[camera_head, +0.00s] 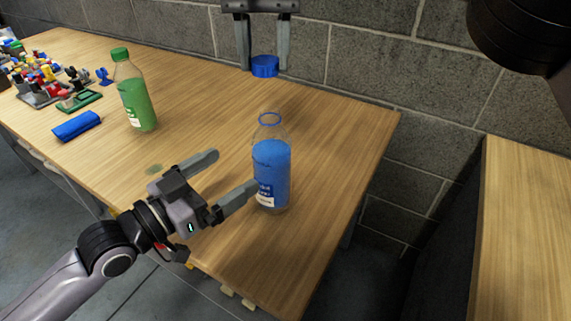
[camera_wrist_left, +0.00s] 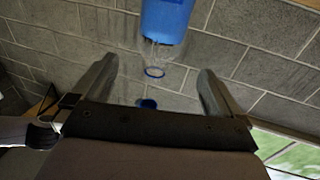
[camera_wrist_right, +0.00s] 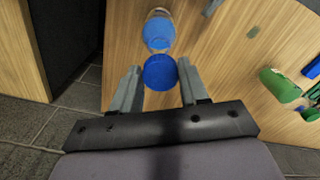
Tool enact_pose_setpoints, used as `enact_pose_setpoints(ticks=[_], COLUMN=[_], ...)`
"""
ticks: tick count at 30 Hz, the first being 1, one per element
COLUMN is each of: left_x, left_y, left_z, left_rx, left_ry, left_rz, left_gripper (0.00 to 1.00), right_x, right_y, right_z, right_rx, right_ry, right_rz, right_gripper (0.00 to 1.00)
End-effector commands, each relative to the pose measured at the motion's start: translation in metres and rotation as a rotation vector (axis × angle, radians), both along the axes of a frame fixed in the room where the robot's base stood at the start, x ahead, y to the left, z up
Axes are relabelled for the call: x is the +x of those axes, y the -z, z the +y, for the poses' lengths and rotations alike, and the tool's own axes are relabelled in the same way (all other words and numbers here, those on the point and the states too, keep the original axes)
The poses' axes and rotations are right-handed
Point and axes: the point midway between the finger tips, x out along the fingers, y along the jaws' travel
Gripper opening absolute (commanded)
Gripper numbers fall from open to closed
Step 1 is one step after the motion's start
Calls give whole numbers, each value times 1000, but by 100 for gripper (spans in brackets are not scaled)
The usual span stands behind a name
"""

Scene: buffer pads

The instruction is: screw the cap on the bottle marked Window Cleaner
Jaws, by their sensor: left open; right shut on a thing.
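A clear bottle of blue liquid (camera_head: 271,165) stands upright and uncapped near the table's right edge, with a blue ring at its neck. Its label is too small to read. It also shows in the left wrist view (camera_wrist_left: 167,22). My left gripper (camera_head: 236,172) is open beside the bottle, on its left, with one fingertip close to its lower side; I cannot tell whether they touch. My right gripper (camera_head: 265,60) is shut on a blue cap (camera_head: 265,67), held above and behind the bottle. In the right wrist view the cap (camera_wrist_right: 160,73) sits between the fingertips.
A green bottle (camera_head: 137,95) with a green cap stands to the left on the table (camera_head: 205,105). A blue folded item (camera_head: 77,126) and a cluster of small coloured parts (camera_head: 45,84) lie farther left. A block wall (camera_head: 355,50) is behind. Another wooden surface (camera_head: 525,220) is at right.

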Motion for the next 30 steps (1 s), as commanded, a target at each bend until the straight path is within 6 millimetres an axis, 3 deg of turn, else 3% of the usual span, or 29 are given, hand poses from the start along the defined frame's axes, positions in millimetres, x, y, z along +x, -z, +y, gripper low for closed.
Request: enact_pose_setpoints(ticks=[18, 30], left_x=[4, 45], left_y=[0, -1], left_z=[-3, -50], left_rx=[-1, -3], left_ry=[0, 0], left_rz=[-1, -1], left_gripper=[100, 100], right_x=[0, 0], right_y=[0, 0], right_z=[0, 0], right_rx=[0, 0], right_ry=[0, 0], right_rz=[-1, 0], right_gripper=[17, 17])
